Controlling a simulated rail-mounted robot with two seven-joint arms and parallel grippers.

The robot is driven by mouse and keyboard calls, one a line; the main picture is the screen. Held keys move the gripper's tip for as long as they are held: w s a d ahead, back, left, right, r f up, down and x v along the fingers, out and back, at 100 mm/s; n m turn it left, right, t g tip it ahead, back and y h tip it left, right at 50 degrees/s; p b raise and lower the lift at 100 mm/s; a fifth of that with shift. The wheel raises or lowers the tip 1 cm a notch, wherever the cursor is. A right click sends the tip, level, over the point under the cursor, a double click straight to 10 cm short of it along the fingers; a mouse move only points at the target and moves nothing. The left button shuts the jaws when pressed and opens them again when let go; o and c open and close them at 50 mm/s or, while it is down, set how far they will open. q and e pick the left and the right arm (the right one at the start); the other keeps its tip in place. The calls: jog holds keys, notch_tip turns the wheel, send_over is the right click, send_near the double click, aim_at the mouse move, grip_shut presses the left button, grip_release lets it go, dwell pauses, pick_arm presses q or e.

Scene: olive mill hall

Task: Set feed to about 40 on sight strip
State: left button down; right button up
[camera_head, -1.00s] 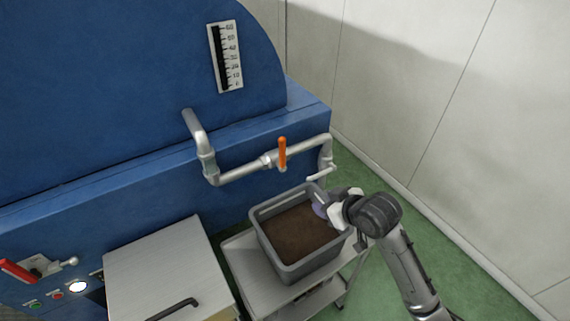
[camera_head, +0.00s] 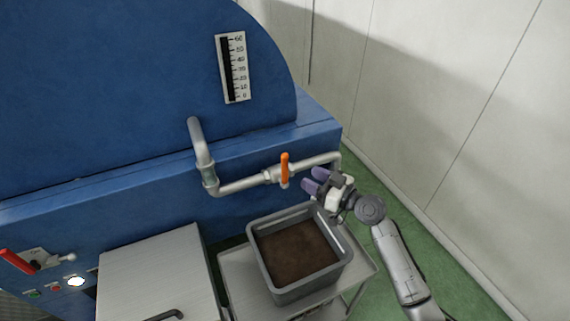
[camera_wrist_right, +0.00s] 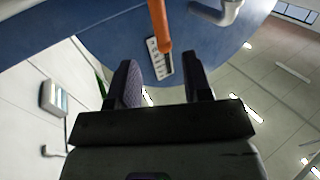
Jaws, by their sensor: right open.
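The sight strip (camera_head: 238,85) is a white scale marked 0 to 60 on the blue machine. Its dark column runs along most of the scale; I cannot read the level surely. The orange valve lever (camera_head: 285,166) stands upright across the grey pipe (camera_head: 240,185). My right gripper (camera_head: 314,181) is open and empty, just right of the lever and apart from it. In the right wrist view the lever (camera_wrist_right: 160,25) lies beyond the gap between the fingertips (camera_wrist_right: 160,78), with the strip (camera_wrist_right: 164,70) behind. My left gripper is out of view.
A grey bin (camera_head: 262,268) of brown material stands on a metal cart (camera_head: 235,265) below the pipe. A grey cabinet (camera_head: 155,270) and a panel with a red lever (camera_head: 15,262) and buttons are at left. The pale wall (camera_head: 440,100) is at right.

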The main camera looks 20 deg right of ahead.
aim_at(287, 166)
jog(key=x, duration=0.9)
jog(key=shift+w+a, duration=0.25)
jog(key=shift+w, duration=0.05)
jog(key=shift+c, duration=0.2)
grip_shut()
